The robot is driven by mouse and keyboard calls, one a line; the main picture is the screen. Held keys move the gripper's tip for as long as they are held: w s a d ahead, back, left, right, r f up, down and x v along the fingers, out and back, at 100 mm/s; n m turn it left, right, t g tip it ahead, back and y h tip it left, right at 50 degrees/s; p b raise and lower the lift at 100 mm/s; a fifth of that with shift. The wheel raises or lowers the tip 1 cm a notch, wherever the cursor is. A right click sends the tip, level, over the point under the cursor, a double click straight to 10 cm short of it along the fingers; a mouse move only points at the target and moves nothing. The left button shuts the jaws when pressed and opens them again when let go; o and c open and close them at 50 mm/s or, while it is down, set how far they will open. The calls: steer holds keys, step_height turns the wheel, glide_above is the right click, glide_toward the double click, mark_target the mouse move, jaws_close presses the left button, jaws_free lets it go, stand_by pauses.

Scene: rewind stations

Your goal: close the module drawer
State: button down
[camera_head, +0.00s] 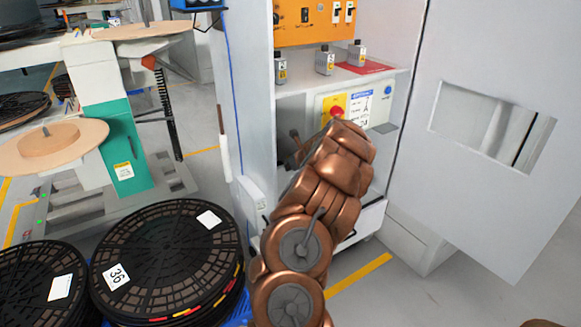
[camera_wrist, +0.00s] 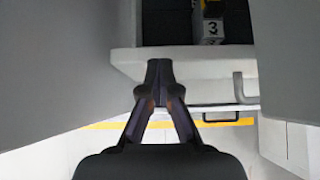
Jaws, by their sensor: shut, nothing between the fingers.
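The module drawer (camera_wrist: 205,63) shows in the wrist view as a white front with a dark interior behind its top edge. It stands open at least partly, and a module marked 3 (camera_wrist: 211,30) is inside it. My gripper (camera_wrist: 158,64) is shut and empty, its fingertips in front of the left part of the drawer front. I cannot tell whether they touch it. A grey bar handle (camera_wrist: 239,90) is to the right of the fingertips. In the head view my copper-coloured arm hides most of the drawer and my gripper.
The white cabinet (camera_head: 257,95) has its windowed door (camera_head: 480,190) swung open at the right. Black reels (camera_head: 168,255) lie at the lower left.

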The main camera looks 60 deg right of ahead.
steer(key=f+p+v, duration=0.1)
steer(key=v, duration=0.5)
steer(key=s+f+p+v, duration=0.1)
steer(key=p+v, duration=0.1)
steer(key=v, duration=0.5)
steer(key=shift+s+a, duration=0.25)
steer(key=shift+a, duration=0.1)
